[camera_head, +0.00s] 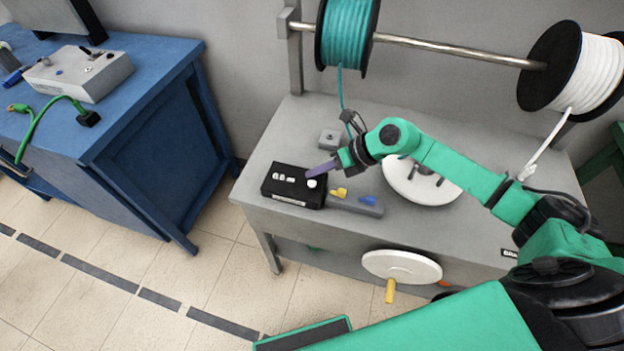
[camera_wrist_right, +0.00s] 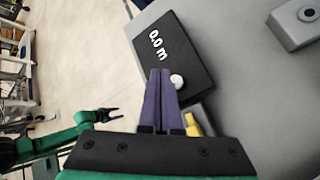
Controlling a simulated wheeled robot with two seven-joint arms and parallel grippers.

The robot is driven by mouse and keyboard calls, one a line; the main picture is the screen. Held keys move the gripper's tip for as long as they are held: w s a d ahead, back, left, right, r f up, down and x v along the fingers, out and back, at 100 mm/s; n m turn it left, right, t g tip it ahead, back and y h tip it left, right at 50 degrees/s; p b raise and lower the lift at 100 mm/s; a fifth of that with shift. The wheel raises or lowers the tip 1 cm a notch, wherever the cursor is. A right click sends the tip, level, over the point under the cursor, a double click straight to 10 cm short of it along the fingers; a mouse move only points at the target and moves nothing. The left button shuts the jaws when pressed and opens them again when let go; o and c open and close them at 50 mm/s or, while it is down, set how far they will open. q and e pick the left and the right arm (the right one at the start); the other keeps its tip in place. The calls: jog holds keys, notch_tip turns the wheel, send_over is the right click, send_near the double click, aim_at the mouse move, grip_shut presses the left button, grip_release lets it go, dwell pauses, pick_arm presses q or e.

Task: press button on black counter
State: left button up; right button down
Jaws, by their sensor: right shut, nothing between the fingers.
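The black counter (camera_head: 275,190) sits on the grey bench, with small white digits on its top and a round white button (camera_head: 312,183) at its right end. In the right wrist view the counter (camera_wrist_right: 185,50) reads "0.0 m", and the button (camera_wrist_right: 177,81) shows just right of the fingertips. My right gripper (camera_head: 312,172) has its purple fingers shut and empty. The fingertips (camera_wrist_right: 160,72) are over the counter beside the button; I cannot tell if they touch it. A green arm with a small dark gripper, likely my left (camera_wrist_right: 108,114), shows at the left of the wrist view, too small to read.
A white round plate (camera_head: 440,188), a crank wheel (camera_head: 402,266) and cable spools (camera_head: 345,35) are nearby. A blue table (camera_head: 140,110) stands left.

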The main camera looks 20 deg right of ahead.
aim_at(316, 186)
notch_tip(316, 186, up, 4)
jog(key=shift+f+p, duration=0.25)
jog(key=shift+p, duration=0.75)
